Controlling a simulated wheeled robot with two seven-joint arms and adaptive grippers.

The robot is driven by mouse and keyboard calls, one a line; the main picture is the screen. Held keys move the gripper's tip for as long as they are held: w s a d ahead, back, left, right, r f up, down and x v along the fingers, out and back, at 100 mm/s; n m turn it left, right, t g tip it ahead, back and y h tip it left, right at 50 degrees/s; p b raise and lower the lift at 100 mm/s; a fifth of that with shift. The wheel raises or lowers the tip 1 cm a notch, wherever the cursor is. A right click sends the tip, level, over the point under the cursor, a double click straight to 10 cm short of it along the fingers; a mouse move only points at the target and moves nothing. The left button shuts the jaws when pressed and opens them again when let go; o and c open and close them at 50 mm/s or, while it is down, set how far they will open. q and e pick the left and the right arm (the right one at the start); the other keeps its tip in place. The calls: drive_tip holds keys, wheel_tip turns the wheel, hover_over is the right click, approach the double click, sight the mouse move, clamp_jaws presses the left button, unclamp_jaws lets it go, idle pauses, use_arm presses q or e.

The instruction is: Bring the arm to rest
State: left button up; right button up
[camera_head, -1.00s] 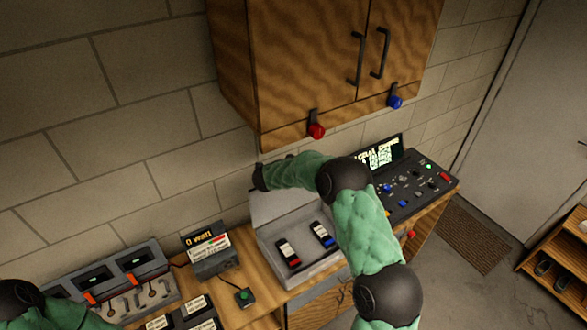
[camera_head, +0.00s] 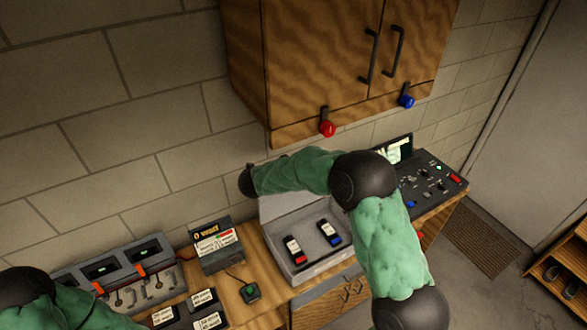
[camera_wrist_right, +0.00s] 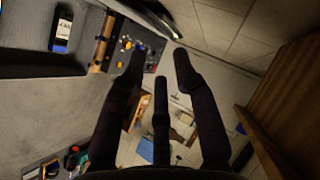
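My right arm (camera_head: 390,240) rises from the lower right of the head view and bends left across the open grey case (camera_head: 300,275). Its dark wrist end (camera_head: 247,182) is in front of the wall, left of the case lid. The right gripper's fingers do not show there. In the right wrist view the right gripper (camera_wrist_right: 160,75) has its dark fingers spread, with nothing between them. My left arm (camera_head: 75,312) shows only in part at the lower left; its gripper is out of view.
Two small devices (camera_head: 295,250) lie in the case. A control panel (camera_head: 430,185), a display box (camera_head: 215,245) and a charger-like unit (camera_head: 125,275) stand on the bench. A wooden cabinet (camera_head: 320,60) hangs above, with red (camera_head: 327,128) and blue (camera_head: 407,101) hanging items. A shoe rack (camera_head: 565,265) is at right.

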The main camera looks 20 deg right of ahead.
drive_tip(key=shift+s+a, duration=0.1)
drive_tip(key=shift+s, duration=0.05)
idle(0.3)
drive_tip(key=s+a+f+n+y, duration=0.2)
drive_tip(key=s+f+n, duration=0.1)
drive_tip(key=f, duration=0.5)
drive_tip(key=s+a+f+n+y, duration=0.2)
drive_tip(key=s+f+n, duration=0.15)
drive_tip(key=f, duration=0.45)
drive_tip(key=s+a+f+n+y, duration=0.2)
drive_tip(key=f+n, duration=0.2)
drive_tip(key=f, duration=0.3)
drive_tip(key=s+a+f+n+g+y, duration=0.2)
drive_tip(key=s+a+f, duration=0.2)
drive_tip(key=s, duration=0.6)
drive_tip(key=s+a+f+n+g+y, duration=0.2)
drive_tip(key=s+a+f+g+y, duration=0.15)
drive_tip(key=s, duration=0.55)
drive_tip(key=s+a+f+n+g+y, duration=0.25)
drive_tip(key=s+a+f, duration=0.2)
drive_tip(key=s, duration=0.55)
wheel_tip(320, 180, down, 27)
drive_tip(key=w+a+n+t+b, duration=0.1)
drive_tip(key=w+b, duration=0.1)
drive_tip(key=b, duration=2.8)
drive_tip(key=shift+w+a+f+h+b, duration=0.2)
drive_tip(key=shift+a+h+b, duration=0.1)
drive_tip(key=shift+h, duration=0.1)
